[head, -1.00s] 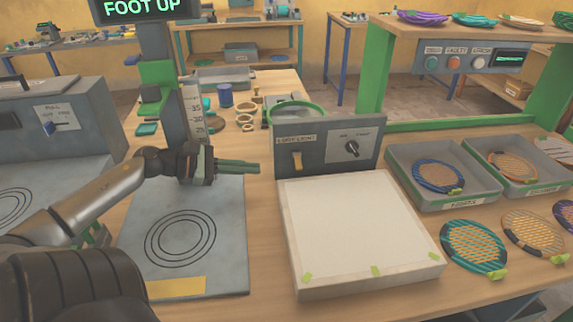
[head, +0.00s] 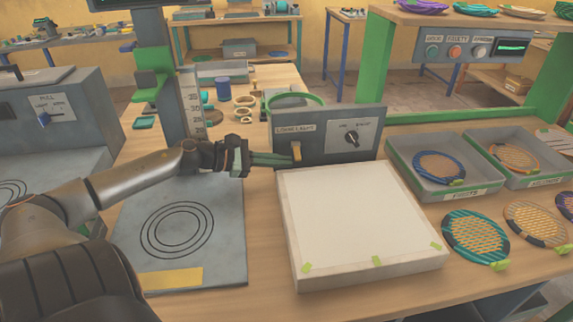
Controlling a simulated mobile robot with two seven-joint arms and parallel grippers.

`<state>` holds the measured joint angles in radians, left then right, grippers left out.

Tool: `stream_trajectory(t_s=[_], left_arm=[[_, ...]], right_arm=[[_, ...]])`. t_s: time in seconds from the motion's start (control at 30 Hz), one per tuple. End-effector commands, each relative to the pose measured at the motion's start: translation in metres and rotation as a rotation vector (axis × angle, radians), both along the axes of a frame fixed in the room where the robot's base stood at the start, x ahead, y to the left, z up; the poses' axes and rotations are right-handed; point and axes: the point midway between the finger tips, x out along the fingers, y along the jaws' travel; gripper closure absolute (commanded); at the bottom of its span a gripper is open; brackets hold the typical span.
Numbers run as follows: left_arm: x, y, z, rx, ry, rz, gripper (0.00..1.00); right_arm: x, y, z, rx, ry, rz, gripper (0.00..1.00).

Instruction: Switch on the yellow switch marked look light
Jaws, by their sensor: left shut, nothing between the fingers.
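The yellow switch (head: 296,151) is on the left part of a grey panel box (head: 325,150), under a label reading look light. Its lever appears to hang downward. My left gripper (head: 300,160) is shut and empty, its green fingers pointing right with their tips at or just in front of the switch's lower end. I cannot tell whether they touch it. My right gripper is not in view.
A white light table (head: 360,225) with green tape bits lies in front of the panel and looks unlit. A grey plate with rings (head: 220,255) lies to the left. Grey trays (head: 400,165) and several strung discs are on the right.

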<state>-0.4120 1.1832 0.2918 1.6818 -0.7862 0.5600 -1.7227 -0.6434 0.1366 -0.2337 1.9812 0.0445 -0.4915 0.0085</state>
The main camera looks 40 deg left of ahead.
Motion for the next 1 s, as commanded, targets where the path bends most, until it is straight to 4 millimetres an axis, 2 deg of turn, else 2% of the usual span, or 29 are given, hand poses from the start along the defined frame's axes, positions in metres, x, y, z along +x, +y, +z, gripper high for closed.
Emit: stream_trajectory(t_s=[0.3,1.0], left_arm=[[0.0135,-0.0073,-0.0047,0.001,-0.001,0.001,1.00],[0.0131,-0.0088,-0.0028,-0.037,0.031,0.000,1.00]], right_arm=[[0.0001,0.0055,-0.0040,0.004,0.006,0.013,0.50],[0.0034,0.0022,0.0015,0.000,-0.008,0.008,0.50]])
